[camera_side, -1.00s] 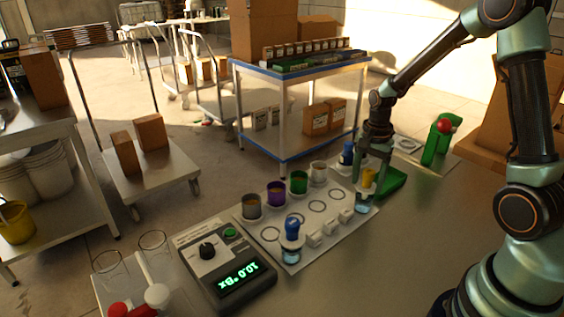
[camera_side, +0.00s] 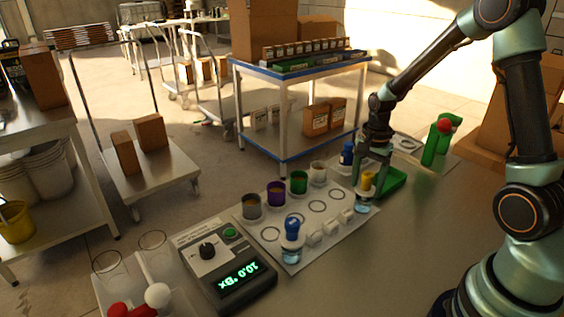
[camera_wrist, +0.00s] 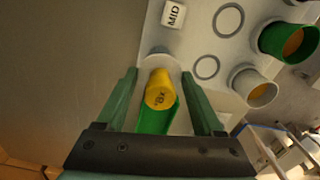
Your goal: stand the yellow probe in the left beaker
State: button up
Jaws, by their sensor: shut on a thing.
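The yellow probe (camera_side: 367,181) is upright between the fingers of my gripper (camera_side: 371,168), which is shut on it. In the wrist view its yellow top (camera_wrist: 159,92) shows between my two fingers (camera_wrist: 160,90). A small clear beaker (camera_side: 363,206) with bluish liquid is directly below the probe, at the right end of the white mat (camera_side: 335,227). The probe's lower end is at or inside this beaker; how deep I cannot tell. Another clear beaker (camera_side: 291,256) stands at the near left end of the mat with a blue-topped probe (camera_side: 292,226) in it.
Several cups stand along the mat's far edge, including a purple cup (camera_side: 276,194) and a green cup (camera_side: 299,183). Small white label blocks (camera_side: 331,227) lie along the near edge. A green tray (camera_side: 392,183) is right of my gripper. A meter (camera_side: 229,267) stands left.

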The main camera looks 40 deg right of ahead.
jog(key=shift+f, duration=0.2)
jog(key=o, duration=1.3)
jog(key=shift+r, duration=5.55)
jog(key=shift+r, duration=4.55)
